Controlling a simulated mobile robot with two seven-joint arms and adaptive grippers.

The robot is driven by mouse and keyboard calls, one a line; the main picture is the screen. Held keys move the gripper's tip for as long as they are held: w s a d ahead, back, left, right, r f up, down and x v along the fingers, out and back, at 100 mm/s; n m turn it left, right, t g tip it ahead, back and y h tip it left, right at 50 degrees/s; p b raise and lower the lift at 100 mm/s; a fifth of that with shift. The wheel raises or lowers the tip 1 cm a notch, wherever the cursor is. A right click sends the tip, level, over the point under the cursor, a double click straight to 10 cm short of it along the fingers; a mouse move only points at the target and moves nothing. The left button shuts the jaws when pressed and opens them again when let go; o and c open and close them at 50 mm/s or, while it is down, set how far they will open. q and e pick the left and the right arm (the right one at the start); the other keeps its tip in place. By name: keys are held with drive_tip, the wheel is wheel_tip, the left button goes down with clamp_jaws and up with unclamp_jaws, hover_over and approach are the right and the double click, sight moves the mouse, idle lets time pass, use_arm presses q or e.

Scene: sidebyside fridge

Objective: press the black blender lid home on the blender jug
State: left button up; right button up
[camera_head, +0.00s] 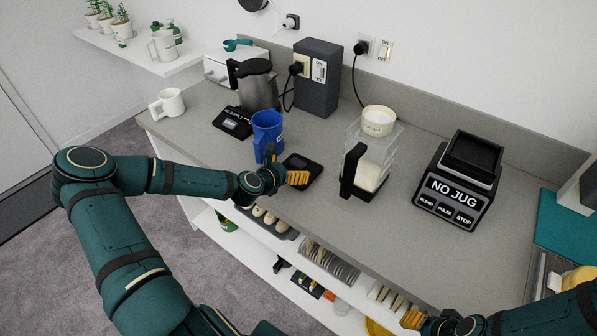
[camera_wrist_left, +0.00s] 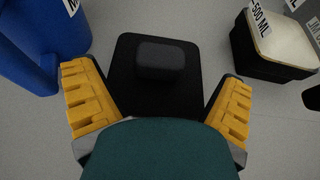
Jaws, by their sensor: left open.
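The black blender lid (camera_head: 303,167) lies flat on the grey counter, a dark square plate with a raised block-shaped knob (camera_wrist_left: 160,59) on top. My left gripper (camera_head: 284,166) is open at the lid, its yellow fingers on either side of the lid's near part in the left wrist view (camera_wrist_left: 160,100). The knob is not between the fingertips. The clear blender jug (camera_head: 374,160), with a black handle and pale contents, stands upright to the right of the lid, with no black lid on it. My right gripper (camera_head: 413,319) shows only partly at the bottom edge.
A blue jug (camera_head: 267,130) stands close left of the lid. A cream round tub (camera_head: 378,120) shows at the clear jug's top; I cannot tell whether it touches. The blender base (camera_head: 460,180) reads NO JUG. Counter between jug and base is clear.

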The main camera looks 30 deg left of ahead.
sight(297, 163)
use_arm(q)
drive_tip(key=shift+x, duration=3.05)
drive_tip(key=shift+r, duration=0.15)
drive_tip(key=c, duration=1.4)
